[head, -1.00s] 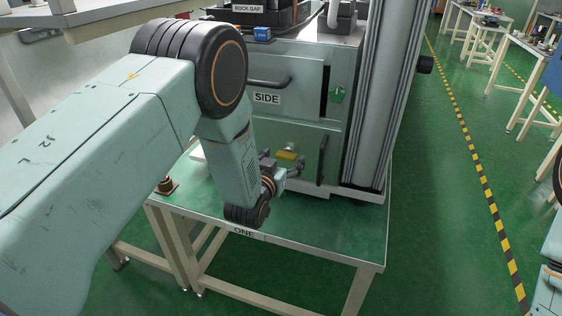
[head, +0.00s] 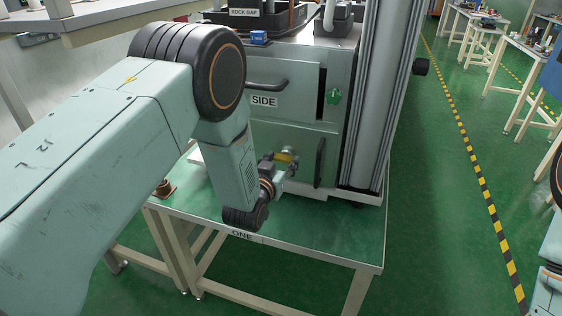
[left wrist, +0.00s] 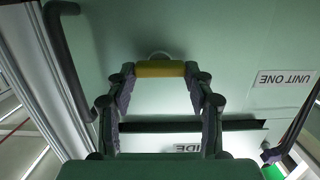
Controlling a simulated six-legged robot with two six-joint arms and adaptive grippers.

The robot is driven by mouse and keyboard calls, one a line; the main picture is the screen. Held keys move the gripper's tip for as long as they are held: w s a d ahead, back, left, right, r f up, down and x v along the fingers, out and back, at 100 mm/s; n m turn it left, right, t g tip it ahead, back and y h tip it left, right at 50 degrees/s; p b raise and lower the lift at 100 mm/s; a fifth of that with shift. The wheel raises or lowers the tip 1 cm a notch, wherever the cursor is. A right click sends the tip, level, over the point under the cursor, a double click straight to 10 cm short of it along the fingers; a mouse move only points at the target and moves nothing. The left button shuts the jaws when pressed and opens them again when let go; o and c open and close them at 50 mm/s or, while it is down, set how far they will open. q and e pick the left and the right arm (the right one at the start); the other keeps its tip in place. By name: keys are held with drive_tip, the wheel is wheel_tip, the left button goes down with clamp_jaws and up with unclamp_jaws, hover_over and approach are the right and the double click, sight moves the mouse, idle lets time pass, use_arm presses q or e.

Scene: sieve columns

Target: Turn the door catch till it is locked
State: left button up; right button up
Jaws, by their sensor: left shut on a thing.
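The door catch is a small yellow bar (head: 284,156) on the pale green lower door (head: 303,148) of the cabinet. In the left wrist view the yellow bar (left wrist: 160,69) lies level across the picture, in front of a round pale mount. My left gripper (head: 287,160) is shut on the bar. In the left wrist view its fingers (left wrist: 160,72) sit at the two ends of the bar. My left arm hides the left part of the door. I cannot tell whether the catch is locked. My right gripper is out of view.
A dark upright handle (head: 320,162) stands on the door to the right of the catch. Above is a drawer front with a dark handle (head: 282,84) and a SIDE label. A grey column (head: 376,100) rises on the right. The bench front (head: 320,245) is clear.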

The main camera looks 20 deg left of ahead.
use_arm(q)
drive_tip(key=c, duration=0.5)
drive_tip(key=shift+o, duration=0.2)
drive_tip(key=m+y, duration=0.1)
drive_tip(key=m, duration=0.3)
drive_tip(key=shift+d, duration=0.2)
drive_tip(key=m, duration=0.4)
drive_tip(key=shift+d+f+t+y, duration=0.1)
drive_tip(key=shift+f+t+y, duration=0.05)
drive_tip(key=shift+t+y, duration=0.2)
drive_tip(key=m, duration=0.5)
drive_tip(key=shift+f+t+y, duration=0.15)
drive_tip(key=shift+t+y, duration=0.1)
drive_tip(key=shift+y, duration=0.1)
drive_tip(key=m, duration=0.4)
drive_tip(key=shift+f+t, duration=0.1)
drive_tip(key=shift+t, duration=0.2)
drive_tip(key=o, duration=1.4)
drive_tip(key=shift+c, duration=0.2)
